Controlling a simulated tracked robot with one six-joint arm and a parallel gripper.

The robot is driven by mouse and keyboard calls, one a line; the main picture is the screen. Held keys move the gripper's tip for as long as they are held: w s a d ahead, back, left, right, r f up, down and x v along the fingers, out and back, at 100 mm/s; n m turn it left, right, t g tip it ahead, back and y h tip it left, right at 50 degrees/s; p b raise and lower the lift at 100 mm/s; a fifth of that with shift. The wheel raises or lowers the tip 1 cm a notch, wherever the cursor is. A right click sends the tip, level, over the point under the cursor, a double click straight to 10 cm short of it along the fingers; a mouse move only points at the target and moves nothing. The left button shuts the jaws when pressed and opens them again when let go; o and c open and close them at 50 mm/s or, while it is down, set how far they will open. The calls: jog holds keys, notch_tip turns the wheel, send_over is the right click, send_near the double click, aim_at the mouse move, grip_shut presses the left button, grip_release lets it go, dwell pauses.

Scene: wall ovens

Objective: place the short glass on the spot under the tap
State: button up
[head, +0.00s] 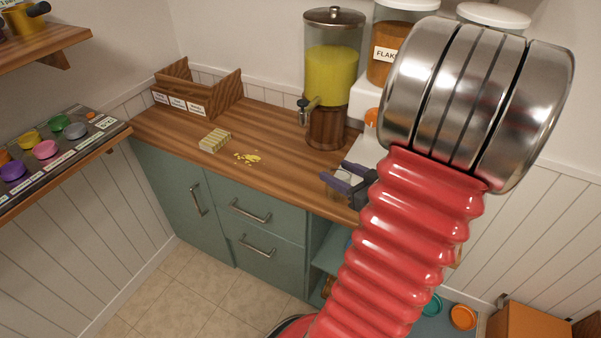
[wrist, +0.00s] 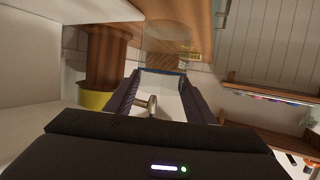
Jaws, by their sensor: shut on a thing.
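My gripper (head: 338,176) is at the counter's right part, right of the dispenser's tap, with its purple fingers pointing left. It is shut on the short glass (head: 348,184), which is clear and partly hidden by the fingers and arm. In the wrist view the glass (wrist: 162,82) shows as a pale clear shape between the fingers (wrist: 160,92). The tap (head: 309,112) is on the left side of a drink dispenser (head: 331,75) with yellow liquid and a wooden base. The tap also shows in the wrist view (wrist: 152,105). I cannot make out a marked spot under it.
Yellow crumbs (head: 249,157) and a striped box (head: 215,140) lie on the wooden counter (head: 275,135) left of the dispenser. A wooden organizer (head: 197,92) is at the back left. A flakes container (head: 388,45) stands behind my arm. The counter front below the tap is clear.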

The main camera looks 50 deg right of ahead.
jog(key=shift+s, duration=0.85)
jog(key=shift+w, duration=0.1)
jog(key=w+d, duration=0.3)
jog(key=w, duration=1.4)
jog(key=shift+w+d, duration=0.15)
jog(key=shift+w, duration=0.15)
jog(key=shift+f, duration=0.15)
jog(key=shift+f, duration=1.65)
jog(key=shift+f, duration=0.1)
